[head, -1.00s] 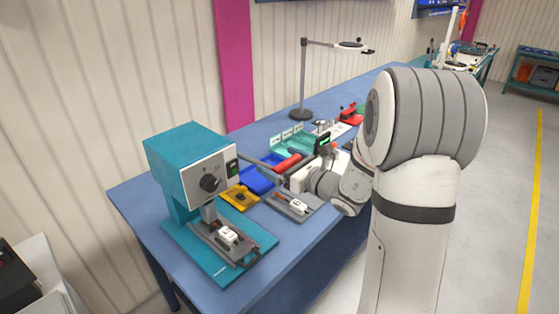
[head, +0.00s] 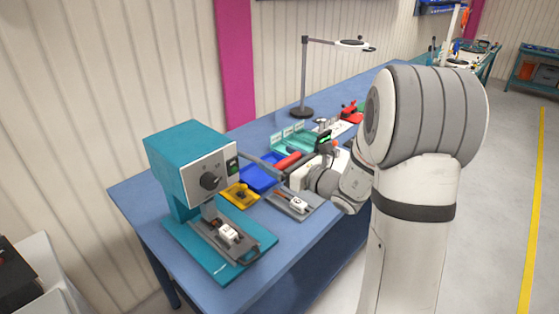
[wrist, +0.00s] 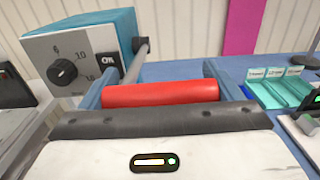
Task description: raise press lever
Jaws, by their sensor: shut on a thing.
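The teal press (head: 188,168) stands at the near end of the blue bench, with a grey front panel and black dial. Its grey lever arm (head: 262,168) reaches right from the press to a red handle (head: 287,161). My gripper (head: 298,164) is shut on this handle. In the wrist view the red handle (wrist: 160,94) lies crosswise between my gripper's two fingers (wrist: 160,88), and the lever arm (wrist: 140,58) runs back to the press (wrist: 80,50). A white-and-grey part (head: 228,233) sits in the fixture under the press head.
A yellow tray (head: 240,196), a blue bin (head: 262,176) and a grey tray (head: 290,205) with a white part lie close below the lever. Teal bins (wrist: 285,90) stand beyond, at the right. A lamp (head: 304,80) stands farther back. The bench front is clear.

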